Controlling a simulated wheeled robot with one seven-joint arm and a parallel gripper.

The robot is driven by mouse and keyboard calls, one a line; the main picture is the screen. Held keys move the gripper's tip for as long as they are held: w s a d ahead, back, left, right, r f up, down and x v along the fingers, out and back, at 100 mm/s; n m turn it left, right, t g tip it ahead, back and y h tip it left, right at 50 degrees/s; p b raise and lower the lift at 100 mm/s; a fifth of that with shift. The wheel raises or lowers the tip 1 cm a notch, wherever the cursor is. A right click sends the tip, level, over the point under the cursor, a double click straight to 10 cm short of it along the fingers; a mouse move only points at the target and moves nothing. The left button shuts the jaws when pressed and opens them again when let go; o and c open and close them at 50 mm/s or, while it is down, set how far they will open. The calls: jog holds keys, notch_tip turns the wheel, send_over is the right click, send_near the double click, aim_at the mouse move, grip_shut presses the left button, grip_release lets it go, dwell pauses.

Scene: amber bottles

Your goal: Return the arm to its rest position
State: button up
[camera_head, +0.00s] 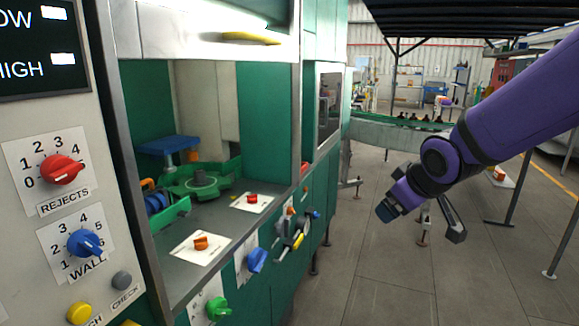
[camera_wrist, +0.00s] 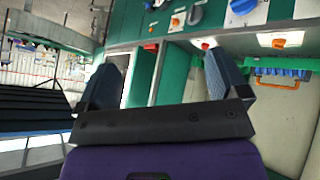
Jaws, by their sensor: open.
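My purple arm (camera_head: 510,100) reaches in from the upper right in the head view. My gripper (camera_head: 423,220) hangs in free space to the right of the green machine (camera_head: 245,115), apart from it, pointing down over the floor. Its two dark fingers are spread, with nothing between them. In the wrist view my gripper (camera_wrist: 165,80) also shows open and empty, with green panels and knobs of the machine beyond it.
A control panel with a red knob (camera_head: 61,169) and a blue knob (camera_head: 84,243) stands close at left. A conveyor (camera_head: 390,132) with several dark bottles lies behind my gripper. The grey floor (camera_head: 385,285) below is mostly clear, with table legs at right.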

jog(key=s+d+r+m+g, duration=0.1)
jog(key=s+d+r+m, duration=0.2)
jog(key=s, duration=0.8)
jog(key=s+d+r+m+g+h, duration=0.1)
jog(key=s+d+r+m, duration=0.3)
jog(key=s, duration=0.8)
jog(key=shift+d+r+g, duration=0.15)
jog(key=shift+d+g, duration=0.25)
jog(key=shift+g, duration=0.1)
